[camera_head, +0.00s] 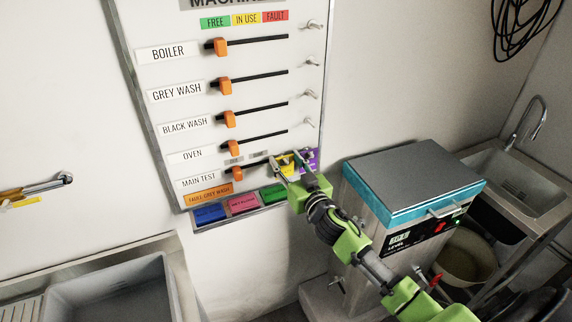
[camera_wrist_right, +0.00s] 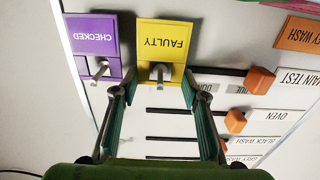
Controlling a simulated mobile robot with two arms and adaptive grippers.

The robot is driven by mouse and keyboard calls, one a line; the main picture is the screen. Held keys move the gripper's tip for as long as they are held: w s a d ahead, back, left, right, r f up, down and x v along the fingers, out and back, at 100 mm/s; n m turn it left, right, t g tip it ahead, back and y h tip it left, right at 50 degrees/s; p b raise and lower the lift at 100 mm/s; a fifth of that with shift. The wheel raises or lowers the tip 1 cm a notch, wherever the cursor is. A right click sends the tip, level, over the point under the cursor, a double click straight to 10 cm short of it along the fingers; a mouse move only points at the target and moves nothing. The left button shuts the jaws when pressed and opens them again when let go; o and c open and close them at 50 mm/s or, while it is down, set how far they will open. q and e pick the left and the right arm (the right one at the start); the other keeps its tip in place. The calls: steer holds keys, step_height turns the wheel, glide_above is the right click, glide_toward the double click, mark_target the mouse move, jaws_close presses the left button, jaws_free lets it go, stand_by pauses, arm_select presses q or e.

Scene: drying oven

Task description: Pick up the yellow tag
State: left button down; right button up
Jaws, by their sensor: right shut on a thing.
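The yellow tag (camera_wrist_right: 165,38) reads FAULTY, upside down in the right wrist view. It hangs flat on the machine board beside a purple tag, with a metal peg (camera_wrist_right: 160,73) at its middle. In the head view the yellow tag (camera_head: 285,161) is small and partly hidden by my right gripper. My right gripper (camera_wrist_right: 158,80) has one finger at each side edge of the yellow tag and is shut on it; in the head view the gripper (camera_head: 283,167) is at the board's lower right. My left gripper is not in view.
The purple tag (camera_wrist_right: 92,45) reads CHECKED and sits close beside one finger. Blue (camera_head: 208,214), pink (camera_head: 243,204) and green (camera_head: 272,195) tags line the board's bottom edge. Orange sliders (camera_head: 237,173) are to the left. A teal-sided machine (camera_head: 412,182) stands below right.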

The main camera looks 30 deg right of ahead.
steer(key=shift+r, duration=0.7)
steer(key=s+a+b, duration=0.1)
steer(key=s+b, duration=0.3)
steer(key=s, duration=1.4)
